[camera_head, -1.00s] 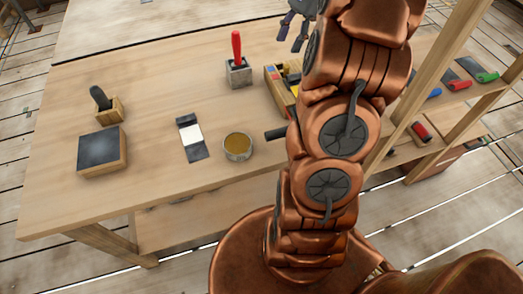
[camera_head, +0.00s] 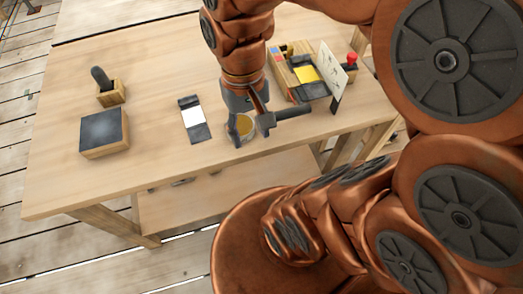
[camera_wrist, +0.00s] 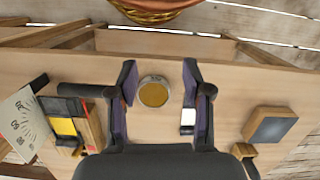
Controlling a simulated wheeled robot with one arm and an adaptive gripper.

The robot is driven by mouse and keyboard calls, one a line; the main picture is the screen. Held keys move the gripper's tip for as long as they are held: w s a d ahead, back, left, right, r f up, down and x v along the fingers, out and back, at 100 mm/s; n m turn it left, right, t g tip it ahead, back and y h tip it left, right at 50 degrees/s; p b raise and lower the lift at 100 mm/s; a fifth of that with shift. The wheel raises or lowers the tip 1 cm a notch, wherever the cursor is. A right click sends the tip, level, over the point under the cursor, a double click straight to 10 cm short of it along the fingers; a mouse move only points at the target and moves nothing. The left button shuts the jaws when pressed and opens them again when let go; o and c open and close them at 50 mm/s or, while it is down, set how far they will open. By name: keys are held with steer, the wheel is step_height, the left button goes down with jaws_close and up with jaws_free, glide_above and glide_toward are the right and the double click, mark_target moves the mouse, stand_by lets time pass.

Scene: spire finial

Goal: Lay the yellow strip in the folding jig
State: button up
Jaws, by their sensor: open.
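A yellow strip-like piece (camera_head: 306,74) lies flat between dark plates on a wooden block at the right of the bench. The block, with an upright white scale board (camera_head: 333,72), looks like the folding jig (camera_head: 280,74). In the wrist view the yellow patch (camera_wrist: 64,127) and the numbered board (camera_wrist: 24,122) are at the left. My gripper (camera_head: 245,118) points down at a round tin with amber contents (camera_wrist: 154,92). Its fingers (camera_wrist: 156,88) are open on either side of the tin in that view. I cannot tell whether they touch it or how high they are.
A dark plate with a white middle (camera_head: 193,118) lies left of the tin. Farther left are a dark-topped block (camera_head: 104,132) and a wooden holder with a dark handle (camera_head: 110,92). A dark rod (camera_head: 286,113) extends right of my gripper. The bench's front left is clear.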

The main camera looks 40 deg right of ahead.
steer(key=s, duration=0.1)
steer(key=s+f+n, duration=0.1)
steer(key=s, duration=0.1)
steer(key=s+f+n, duration=0.1)
steer(key=shift+s+a+f+h, duration=0.1)
steer(key=shift+s+a+h, duration=0.2)
steer(key=shift+s+a, duration=0.05)
steer(key=shift+r+p, duration=0.5)
steer(key=shift+c, duration=0.7)
steer(key=shift+d, duration=0.1)
